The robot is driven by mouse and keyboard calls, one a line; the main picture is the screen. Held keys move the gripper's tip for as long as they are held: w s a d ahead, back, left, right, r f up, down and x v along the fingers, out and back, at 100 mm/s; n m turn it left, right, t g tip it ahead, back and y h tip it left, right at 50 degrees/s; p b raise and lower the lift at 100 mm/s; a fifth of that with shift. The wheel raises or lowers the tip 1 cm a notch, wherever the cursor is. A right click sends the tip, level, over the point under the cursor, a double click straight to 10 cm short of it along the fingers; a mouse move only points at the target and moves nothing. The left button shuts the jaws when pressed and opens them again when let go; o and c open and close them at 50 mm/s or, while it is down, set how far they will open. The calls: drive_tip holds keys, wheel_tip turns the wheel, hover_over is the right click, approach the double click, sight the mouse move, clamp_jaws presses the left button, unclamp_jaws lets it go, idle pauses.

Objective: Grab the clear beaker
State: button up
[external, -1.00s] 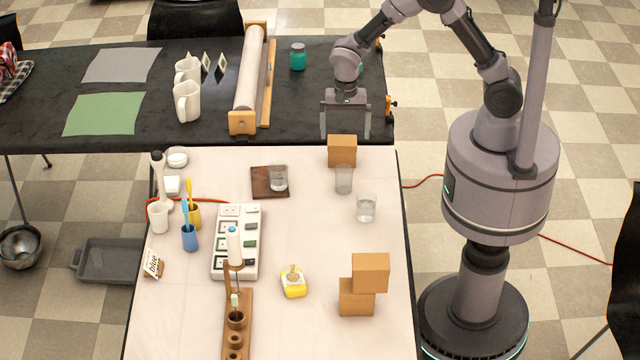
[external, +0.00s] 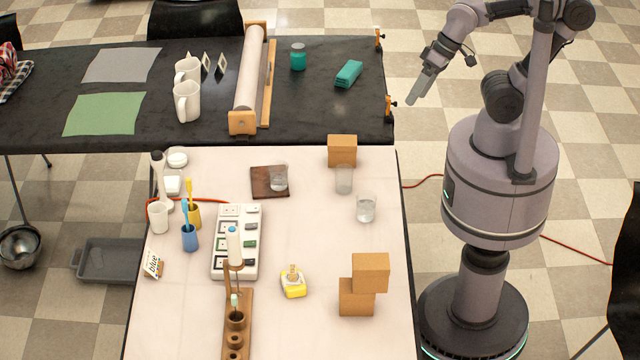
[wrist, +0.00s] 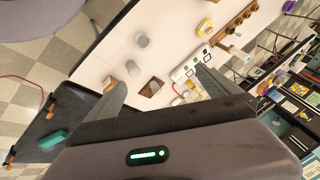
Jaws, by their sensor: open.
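Three see-through vessels stand on the white table. A clear beaker (external: 366,208) with what looks like liquid is near the right edge. A greyer, frosted-looking glass (external: 344,180) stands behind and left of it, in front of a brown box. A small clear glass (external: 279,180) sits on a dark brown square (external: 261,188). I cannot tell for sure which one the task names. My gripper (external: 416,98) is in the air off the right end of the black table, apart from all vessels. In the wrist view my gripper (wrist: 160,78) is open and empty.
Brown boxes stand at the back (external: 342,151) and stacked (external: 370,273) at the front right. A yellow-based item (external: 293,284) and a white panel (external: 237,250) are left of them. A teal block (external: 349,74) lies on the black table. The table between beaker and stacked boxes is clear.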

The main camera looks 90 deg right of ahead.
drive_tip(key=shift+s+a+f+n, duration=0.1)
drive_tip(key=shift+s+a+n, duration=0.1)
drive_tip(key=shift+s, duration=0.15)
drive_tip(key=shift+s+a+f+n, duration=0.1)
drive_tip(key=shift+s+n, duration=0.1)
drive_tip(key=shift+s, duration=0.1)
drive_tip(key=shift+c, duration=1.3)
drive_tip(key=shift+s, duration=0.15)
drive_tip(key=c, duration=0.3)
drive_tip(key=shift+r, duration=0.1)
